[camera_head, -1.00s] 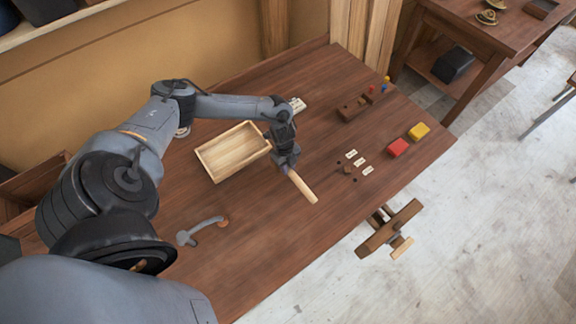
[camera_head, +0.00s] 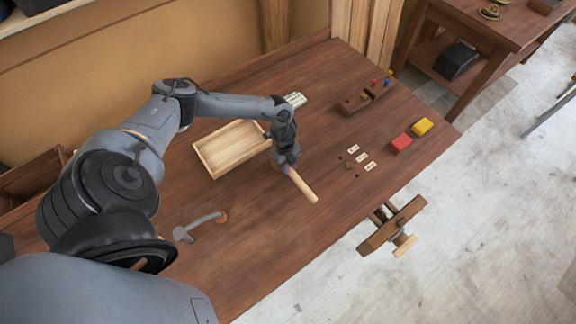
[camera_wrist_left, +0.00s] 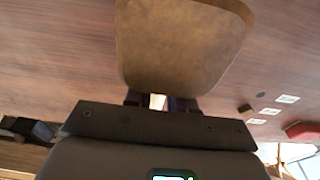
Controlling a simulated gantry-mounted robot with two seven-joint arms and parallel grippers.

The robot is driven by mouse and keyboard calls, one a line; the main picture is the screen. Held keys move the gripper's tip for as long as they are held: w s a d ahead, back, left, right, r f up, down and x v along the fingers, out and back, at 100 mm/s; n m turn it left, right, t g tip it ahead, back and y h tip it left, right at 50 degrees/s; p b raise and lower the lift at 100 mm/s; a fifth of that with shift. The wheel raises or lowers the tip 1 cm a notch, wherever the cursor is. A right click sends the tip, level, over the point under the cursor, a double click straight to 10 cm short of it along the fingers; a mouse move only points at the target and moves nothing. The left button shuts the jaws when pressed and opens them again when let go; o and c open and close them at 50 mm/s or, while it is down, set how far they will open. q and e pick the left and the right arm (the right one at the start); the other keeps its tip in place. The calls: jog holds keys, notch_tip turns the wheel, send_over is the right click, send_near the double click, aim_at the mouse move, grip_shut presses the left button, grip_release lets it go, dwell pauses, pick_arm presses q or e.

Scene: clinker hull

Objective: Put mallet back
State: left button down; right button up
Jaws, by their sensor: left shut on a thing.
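My left gripper (camera_head: 287,164) is shut on the mallet over the middle of the workbench. The mallet's pale wooden handle (camera_head: 303,187) sticks out from the gripper toward the bench's front edge. In the left wrist view, a large brown rounded block, which looks like the mallet's head (camera_wrist_left: 185,40), fills the top middle, just beyond the fingers (camera_wrist_left: 158,101). In the head view the mallet's head is mostly hidden by the gripper. I cannot tell whether the mallet touches the bench. My right gripper is not in view.
An open wooden tray (camera_head: 214,170) lies left of the gripper. A grey-headed tool (camera_head: 198,228) lies nearer the front. Pale tiles (camera_head: 361,160), a red block (camera_head: 401,143) and a yellow block (camera_head: 421,127) lie to the right. A vise (camera_head: 391,228) juts from the front edge.

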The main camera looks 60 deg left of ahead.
pick_arm(q)
jog(key=shift+f, duration=0.45)
jog(key=c, duration=0.9)
grip_release()
jog(key=shift+o, duration=0.2)
jog(key=shift+r, duration=0.15)
notch_tip(320, 180, up, 8)
jog(key=p, duration=0.7)
